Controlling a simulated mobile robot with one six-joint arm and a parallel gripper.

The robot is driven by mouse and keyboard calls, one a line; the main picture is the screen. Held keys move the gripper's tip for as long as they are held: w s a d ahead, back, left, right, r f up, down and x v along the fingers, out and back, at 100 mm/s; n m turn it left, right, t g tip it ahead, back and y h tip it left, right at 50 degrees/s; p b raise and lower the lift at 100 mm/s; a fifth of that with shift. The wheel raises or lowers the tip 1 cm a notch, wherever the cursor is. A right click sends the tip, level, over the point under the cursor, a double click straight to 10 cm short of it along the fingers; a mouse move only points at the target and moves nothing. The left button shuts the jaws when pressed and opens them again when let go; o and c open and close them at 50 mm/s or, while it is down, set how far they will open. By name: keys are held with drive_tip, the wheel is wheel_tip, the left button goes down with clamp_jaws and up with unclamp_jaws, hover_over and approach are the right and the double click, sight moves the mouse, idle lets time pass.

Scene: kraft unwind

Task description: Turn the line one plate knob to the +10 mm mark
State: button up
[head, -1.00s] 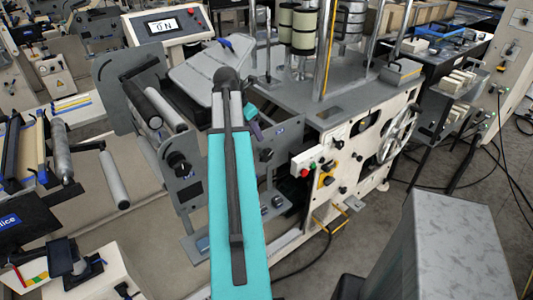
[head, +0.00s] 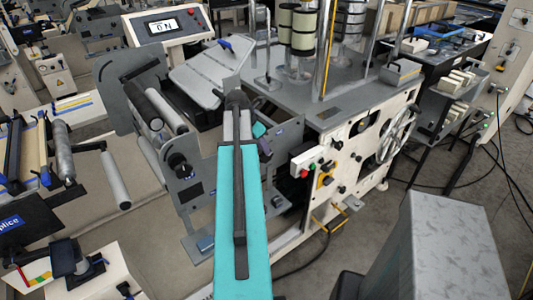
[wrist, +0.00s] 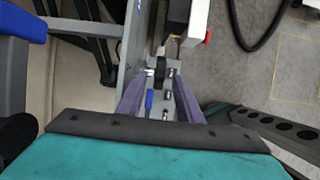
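My gripper (wrist: 158,84) shows in the wrist view as two purple fingers, spread apart with a gap between them. A black knob-like part (wrist: 160,69) on the grey machine plate shows in the gap, near the fingertips; contact cannot be made out. A black knob (head: 179,164) sits on the grey plate left of my arm. I cannot tell which knob is line one's, and no +10 mm mark is readable.
A white control panel (head: 325,168) with a red button stands close right of my arm. A handwheel (head: 396,136) is farther right. A display box (head: 168,25) stands at the back left. A grey block (head: 440,250) fills the front right.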

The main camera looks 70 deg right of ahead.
sight(266, 162)
drive_tip(key=shift+p+x, duration=0.6)
drive_tip(key=shift+x, duration=2.2)
drive_tip(key=shift+d, duration=0.1)
clamp_jaws()
